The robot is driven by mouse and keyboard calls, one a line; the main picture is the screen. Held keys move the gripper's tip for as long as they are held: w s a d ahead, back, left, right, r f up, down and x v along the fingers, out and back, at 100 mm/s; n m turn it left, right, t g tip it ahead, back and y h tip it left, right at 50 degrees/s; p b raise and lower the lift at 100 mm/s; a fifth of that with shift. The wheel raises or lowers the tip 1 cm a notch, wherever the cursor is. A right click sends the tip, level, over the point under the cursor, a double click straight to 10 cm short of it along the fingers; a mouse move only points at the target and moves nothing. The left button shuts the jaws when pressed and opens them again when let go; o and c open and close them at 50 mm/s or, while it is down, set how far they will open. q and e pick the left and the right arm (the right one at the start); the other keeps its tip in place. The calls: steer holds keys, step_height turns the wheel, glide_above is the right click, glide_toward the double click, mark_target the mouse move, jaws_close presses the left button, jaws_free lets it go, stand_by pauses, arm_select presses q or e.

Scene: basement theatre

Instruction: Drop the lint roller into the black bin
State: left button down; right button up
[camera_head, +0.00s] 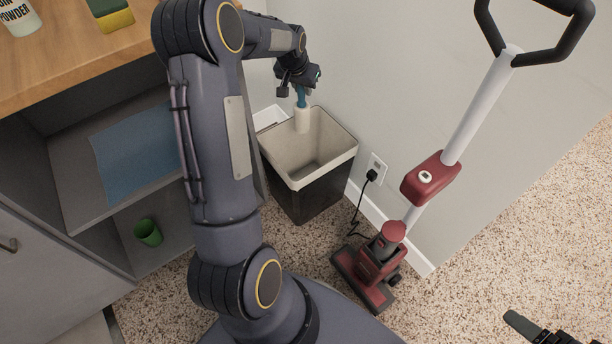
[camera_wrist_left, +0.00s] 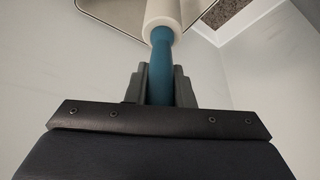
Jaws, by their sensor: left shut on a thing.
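The lint roller has a blue handle and a white roll (camera_head: 302,121). It hangs roll-down at the far inner side of the black bin (camera_head: 313,197). My left gripper (camera_head: 301,88) is shut on its blue handle, above the bin's far rim. In the left wrist view the handle (camera_wrist_left: 161,65) sits between the two fingers of the left gripper (camera_wrist_left: 160,84), with the white roll beyond. The bin is black outside with a pale liner and rim, and it stands upright against the wall. Part of my right gripper (camera_head: 552,330) shows at the lower right corner; its jaw state is unclear.
A red upright vacuum (camera_head: 380,262) with a long white handle stands right of the bin. A plug and cord (camera_head: 372,175) are at the wall outlet. An open cabinet (camera_head: 70,165) with a wooden top, blue cloth and green cup (camera_head: 148,232) is at left.

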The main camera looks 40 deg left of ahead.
mark_target(302, 103)
arm_select(q)
steer(key=shift+f+b, duration=2.15)
steer(key=shift+f, duration=0.8)
steer(key=c, duration=1.2)
jaws_free()
steer(key=shift+o, duration=0.2)
steer(key=shift+r, duration=0.1)
steer(key=p+v, duration=0.3)
steer(key=v, duration=0.4)
steer(key=shift+s+r, duration=0.15)
steer(key=shift+r, duration=0.2)
